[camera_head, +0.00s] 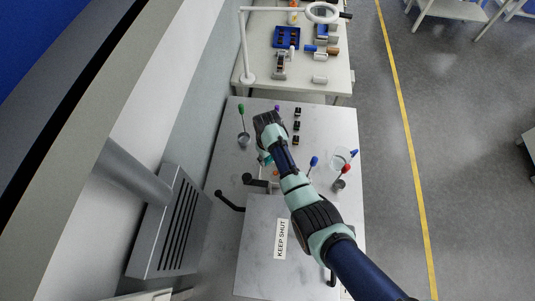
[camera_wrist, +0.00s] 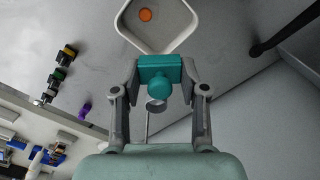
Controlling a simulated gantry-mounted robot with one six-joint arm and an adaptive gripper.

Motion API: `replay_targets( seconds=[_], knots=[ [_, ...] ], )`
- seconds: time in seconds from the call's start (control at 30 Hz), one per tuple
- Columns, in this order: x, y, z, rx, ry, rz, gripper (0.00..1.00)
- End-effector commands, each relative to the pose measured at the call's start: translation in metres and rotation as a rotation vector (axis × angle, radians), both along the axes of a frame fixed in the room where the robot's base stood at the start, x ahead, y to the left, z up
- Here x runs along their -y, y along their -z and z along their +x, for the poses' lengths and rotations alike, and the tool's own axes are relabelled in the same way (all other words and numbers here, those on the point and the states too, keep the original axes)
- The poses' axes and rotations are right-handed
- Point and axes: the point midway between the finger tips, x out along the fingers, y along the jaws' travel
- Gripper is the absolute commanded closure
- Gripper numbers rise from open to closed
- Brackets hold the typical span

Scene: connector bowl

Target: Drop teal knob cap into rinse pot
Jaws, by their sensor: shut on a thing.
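The teal knob cap (camera_wrist: 160,78) is a square block with a round knob. My gripper (camera_wrist: 160,88) is shut on it, one finger at each side, and holds it in the air. In the head view my gripper (camera_head: 263,158) hangs over the pale table, partly hidden by my arm. A white, rounded-square bowl (camera_wrist: 122,22) lies just beyond the cap in the wrist view, with an orange disc (camera_wrist: 145,15) inside. The cap is not over the bowl's middle in that view. I cannot tell whether this bowl is the rinse pot.
A metal cup (camera_head: 243,139) holds a green-handled tool; another cup (camera_head: 339,185) holds a red-handled one. A clear jar (camera_head: 340,159) stands at the right. Several dark connectors (camera_head: 297,126) stand in a row.

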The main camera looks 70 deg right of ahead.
Motion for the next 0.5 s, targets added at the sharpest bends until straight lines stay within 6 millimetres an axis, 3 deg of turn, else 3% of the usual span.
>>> replay_targets(
  seconds=[0.03,0.2,0.5],
  knots=[
    [0.000,0.015,0.000,0.000,0.000,0.000,0.72],
    [0.000,0.038,0.000,0.000,0.001,0.000,0.72],
    [0.000,0.040,0.000,0.000,0.001,0.000,0.72]
  ],
)
